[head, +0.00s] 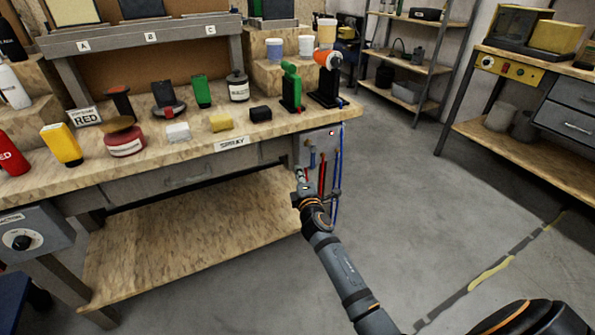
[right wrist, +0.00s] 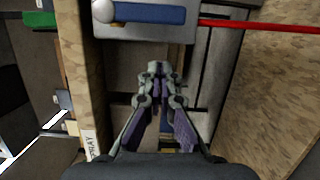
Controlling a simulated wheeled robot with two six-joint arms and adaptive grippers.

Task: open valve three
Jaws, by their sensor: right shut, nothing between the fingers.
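A grey valve panel (head: 325,143) with a small red light is fixed at the right end of the workbench. A blue valve handle (head: 312,159) shows on its lower part, and red and blue hoses hang beside it. In the right wrist view a blue lever (right wrist: 150,12) with a silver pivot lies across the top of the picture. No valve number is readable, so I cannot tell which is valve three. My right gripper (head: 299,173) is by the panel's lower left. Its fingertips (right wrist: 158,72) are together and empty, just below the blue lever in that view. My left gripper is out of view.
The workbench (head: 190,155) carries bottles, boxes and a green and an orange-topped spray tool near its right end. A red hose (right wrist: 260,26) runs right of the lever. The lower shelf (head: 190,240) is bare. The floor (head: 400,200) to the right is clear.

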